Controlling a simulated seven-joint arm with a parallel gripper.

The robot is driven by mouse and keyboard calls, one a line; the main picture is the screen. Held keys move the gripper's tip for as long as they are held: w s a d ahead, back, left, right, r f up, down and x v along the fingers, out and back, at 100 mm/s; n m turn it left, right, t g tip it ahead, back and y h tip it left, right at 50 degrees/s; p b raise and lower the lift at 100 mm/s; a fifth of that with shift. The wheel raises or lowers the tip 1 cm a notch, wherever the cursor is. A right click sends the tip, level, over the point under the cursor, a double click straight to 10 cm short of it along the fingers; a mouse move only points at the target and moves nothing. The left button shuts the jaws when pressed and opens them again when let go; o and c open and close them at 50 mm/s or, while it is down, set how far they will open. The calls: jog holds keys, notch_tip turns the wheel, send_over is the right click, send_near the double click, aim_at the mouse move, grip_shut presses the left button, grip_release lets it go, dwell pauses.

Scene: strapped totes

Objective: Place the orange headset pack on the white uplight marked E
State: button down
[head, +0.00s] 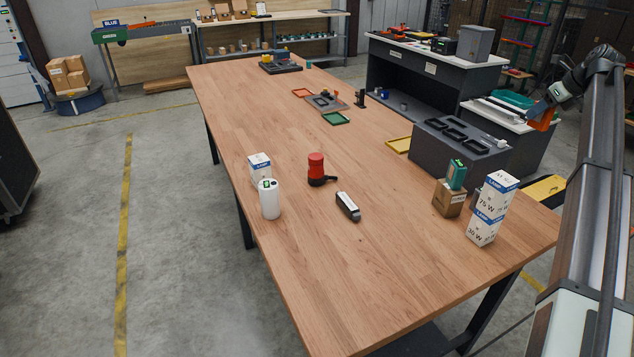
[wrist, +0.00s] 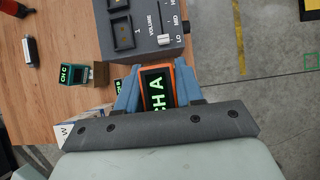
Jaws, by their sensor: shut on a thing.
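My gripper (head: 551,100) is at the right in the head view, raised beyond the right end of the grey dock. It is shut on the orange headset pack (head: 543,123). In the wrist view the orange pack (wrist: 158,88) sits between the blue fingers, its dark face reading "CH A". A white cylinder (head: 269,203), which looks like the uplight, stands upright on the near left of the wooden table, far from my gripper. It has a small green mark near its top, too small to read. The wrist view does not show it.
The grey dock (head: 432,151) with dark pockets and a volume slider stands at the table's right. A teal pack (head: 456,174) sits on a cardboard box (head: 447,202) beside stacked lamp boxes (head: 487,230). A lamp box (head: 259,165), red beacon (head: 316,165) and dark device (head: 348,206) are near the cylinder.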

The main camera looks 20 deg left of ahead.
jog(key=s+a+n+g, duration=0.1)
jog(key=s+a+n, duration=0.1)
jog(key=a, duration=2)
jog(key=n+g+y, duration=0.2)
jog(key=n+g, duration=0.2)
jog(key=n, duration=0.3)
send_over(265, 183)
jog(key=shift+f, duration=7.45)
jog(key=shift+f, duration=0.1)
jog(key=c, duration=0.7)
grip_release()
